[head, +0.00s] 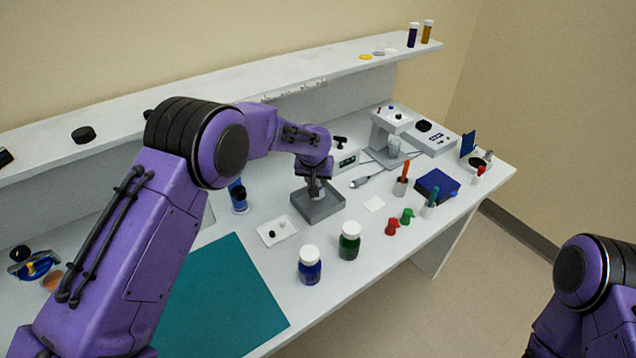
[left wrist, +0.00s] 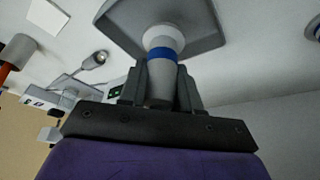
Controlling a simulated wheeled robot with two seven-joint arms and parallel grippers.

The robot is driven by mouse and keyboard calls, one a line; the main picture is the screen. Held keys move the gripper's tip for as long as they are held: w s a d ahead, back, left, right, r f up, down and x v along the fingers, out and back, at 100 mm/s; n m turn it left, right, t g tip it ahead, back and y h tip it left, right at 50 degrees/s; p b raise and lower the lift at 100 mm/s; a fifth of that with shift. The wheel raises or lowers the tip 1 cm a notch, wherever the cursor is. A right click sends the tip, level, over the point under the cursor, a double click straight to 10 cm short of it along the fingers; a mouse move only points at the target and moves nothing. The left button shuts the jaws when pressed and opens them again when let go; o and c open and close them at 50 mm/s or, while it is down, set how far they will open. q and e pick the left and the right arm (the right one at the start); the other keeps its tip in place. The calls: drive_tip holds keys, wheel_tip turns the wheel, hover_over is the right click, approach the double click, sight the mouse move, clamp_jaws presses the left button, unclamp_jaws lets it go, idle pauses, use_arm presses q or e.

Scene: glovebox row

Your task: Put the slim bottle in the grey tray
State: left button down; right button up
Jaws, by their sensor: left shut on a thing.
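The grey tray (head: 325,212) stands on the white bench near the middle, and its inside also shows in the left wrist view (left wrist: 122,22). My left gripper (head: 316,186) is over the tray, pointing down. In the left wrist view the gripper (left wrist: 160,84) is shut on the slim bottle (left wrist: 161,68), which has a grey body, a blue band and a pale flared end towards the tray. I cannot tell whether the bottle touches the tray floor. In the head view the bottle is mostly hidden by the gripper. My right gripper is out of view.
A blue jar (head: 309,266) and a green jar (head: 349,242) with white lids stand in front of the tray. A white plate (head: 278,232) with small pieces lies left of it. A spoon-like tool (head: 361,182) lies behind right. A teal mat (head: 222,300) is clear.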

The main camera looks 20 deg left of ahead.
use_arm(q)
drive_tip(key=f, duration=0.1)
drive_tip(key=f+p, duration=0.2)
drive_tip(key=shift+w+d, duration=0.1)
drive_tip(key=shift+d, duration=0.15)
drive_tip(key=shift+w+a+f, duration=0.1)
drive_tip(key=shift+f, duration=0.25)
drive_tip(key=shift+f, duration=0.1)
drive_tip(key=c, duration=0.8)
unclamp_jaws()
drive_tip(key=shift+o, duration=0.2)
drive_tip(key=shift+r, duration=0.35)
drive_tip(key=b+v, duration=0.2)
drive_tip(key=v, duration=0.9)
drive_tip(key=shift+s+r, duration=0.25)
drive_tip(key=shift+s, duration=0.05)
